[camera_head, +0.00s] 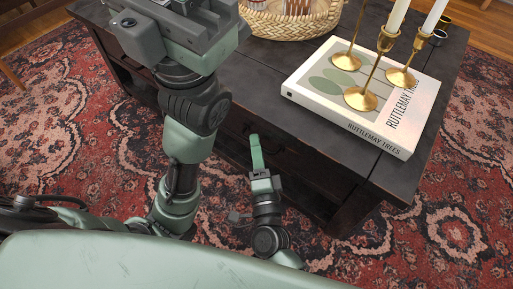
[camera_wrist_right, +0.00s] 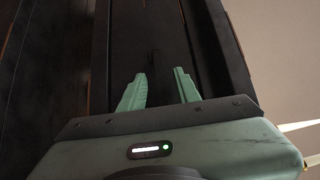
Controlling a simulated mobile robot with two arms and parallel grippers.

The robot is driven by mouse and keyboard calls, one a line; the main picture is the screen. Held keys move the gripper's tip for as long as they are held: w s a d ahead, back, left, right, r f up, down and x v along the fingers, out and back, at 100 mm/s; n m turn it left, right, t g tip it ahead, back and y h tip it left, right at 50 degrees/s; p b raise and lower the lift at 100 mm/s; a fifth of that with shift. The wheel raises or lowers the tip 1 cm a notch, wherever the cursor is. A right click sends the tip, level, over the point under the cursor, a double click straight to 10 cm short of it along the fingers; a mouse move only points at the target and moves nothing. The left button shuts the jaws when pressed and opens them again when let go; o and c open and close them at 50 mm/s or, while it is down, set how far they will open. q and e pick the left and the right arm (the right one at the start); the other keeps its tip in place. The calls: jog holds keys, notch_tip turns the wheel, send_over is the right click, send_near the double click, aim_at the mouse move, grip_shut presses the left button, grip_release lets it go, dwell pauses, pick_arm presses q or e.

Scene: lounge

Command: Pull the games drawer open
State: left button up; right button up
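The dark wooden table stands ahead, and its drawer front (camera_head: 300,172) faces me below the tabletop. In the right wrist view the drawer front (camera_wrist_right: 125,45) is a dark panel, turned on its side, and a darker narrow bar, perhaps the handle (camera_wrist_right: 156,65), shows between my fingers. No gap shows that the drawer is out. My right gripper (camera_head: 256,150) points at this front; in its wrist view (camera_wrist_right: 160,90) the two green fingers are apart with nothing clearly gripped. Contact cannot be told. My left gripper (camera_head: 205,8) is above the table's left part, its fingertips unclear.
A white book (camera_head: 345,115) lies on the tabletop (camera_head: 285,58), with brass candle holders (camera_head: 361,98) and white candles on it. A woven basket (camera_head: 290,22) stands at the back. A red patterned rug (camera_head: 455,200) covers the floor.

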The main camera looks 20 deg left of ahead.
grip_shut()
jog(key=shift+f, duration=0.1)
dwell(1.2)
